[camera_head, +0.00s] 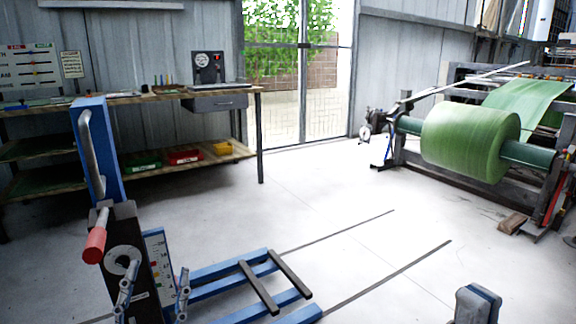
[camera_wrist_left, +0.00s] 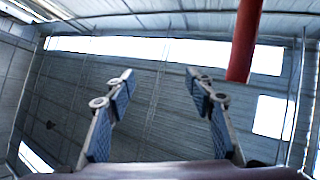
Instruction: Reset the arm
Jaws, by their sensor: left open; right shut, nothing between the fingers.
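My left gripper (camera_head: 159,270) stands at the bottom left of the head view, fingers pointing up and spread apart, with nothing between them. In the left wrist view both fingers (camera_wrist_left: 158,84) are open and empty against the roof and wall. My right gripper (camera_head: 478,300) shows at the bottom right edge of the head view, its fingers together and empty, clear of other things. The blue post (camera_head: 90,150) with a grey bar and red grip (camera_head: 95,244) stands behind and left of my left gripper. A red bar (camera_wrist_left: 245,40) hangs into the left wrist view.
A black housing (camera_head: 125,225) and a scale plate (camera_head: 158,265) are close to my left gripper. A blue frame (camera_head: 228,268) with black crossbars lies low beside it. A green roll (camera_head: 465,140) sits on a stand at right, a workbench (camera_head: 150,97) at back left. Middle floor is clear.

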